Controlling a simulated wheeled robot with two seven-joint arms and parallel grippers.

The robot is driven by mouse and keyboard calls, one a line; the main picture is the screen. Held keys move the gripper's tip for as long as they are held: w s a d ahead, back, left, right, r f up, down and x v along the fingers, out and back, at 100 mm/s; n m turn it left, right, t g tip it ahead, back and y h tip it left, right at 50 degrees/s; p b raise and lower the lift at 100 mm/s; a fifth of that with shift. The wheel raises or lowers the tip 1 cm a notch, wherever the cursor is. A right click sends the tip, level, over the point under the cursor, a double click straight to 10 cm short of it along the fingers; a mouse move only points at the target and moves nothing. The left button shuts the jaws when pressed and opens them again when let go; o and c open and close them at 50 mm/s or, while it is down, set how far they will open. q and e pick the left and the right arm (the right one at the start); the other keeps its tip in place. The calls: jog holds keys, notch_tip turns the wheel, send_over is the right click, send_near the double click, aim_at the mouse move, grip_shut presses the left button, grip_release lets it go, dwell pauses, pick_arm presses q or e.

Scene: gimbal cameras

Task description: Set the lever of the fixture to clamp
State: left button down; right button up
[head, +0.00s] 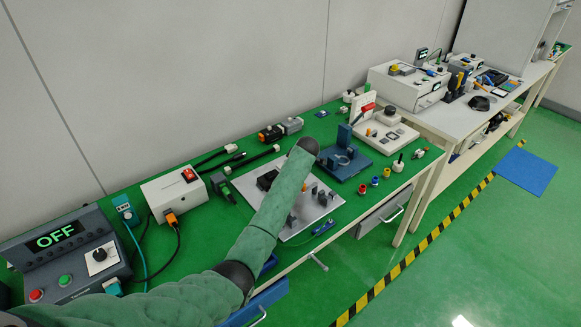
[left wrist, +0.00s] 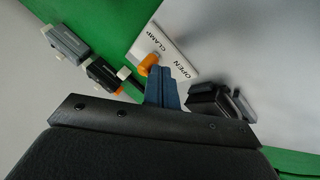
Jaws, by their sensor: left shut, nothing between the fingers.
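In the left wrist view the fixture's white label (left wrist: 172,52) reads CLAMP at its upper-left end and OPEN at its lower-right end. The orange lever knob (left wrist: 148,64) is at the label's left edge, roughly beside the middle. My left gripper (left wrist: 162,74) is shut and empty, its blue fingertips right beside the knob; I cannot tell whether they touch it. In the head view my green-sleeved left arm covers much of the pale metal plate (head: 326,205), and the fingers are hidden. A small orange part (head: 291,219) shows beside the arm. My right gripper is not in view.
Black clamp-like parts (left wrist: 207,98) stand close to the right of the fingers. Dark connectors (left wrist: 68,44) lie to the left. In the head view a blue fixture (head: 343,161) stands beyond the plate, and a white switch box (head: 172,192) stands to its left.

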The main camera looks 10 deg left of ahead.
pick_arm(q)
jog(key=shift+a, duration=0.3)
jog(key=shift+w+a, duration=0.1)
jog(key=shift+a, duration=0.5)
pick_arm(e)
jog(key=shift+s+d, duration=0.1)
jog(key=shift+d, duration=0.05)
pick_arm(q)
jog(key=shift+r, duration=0.15)
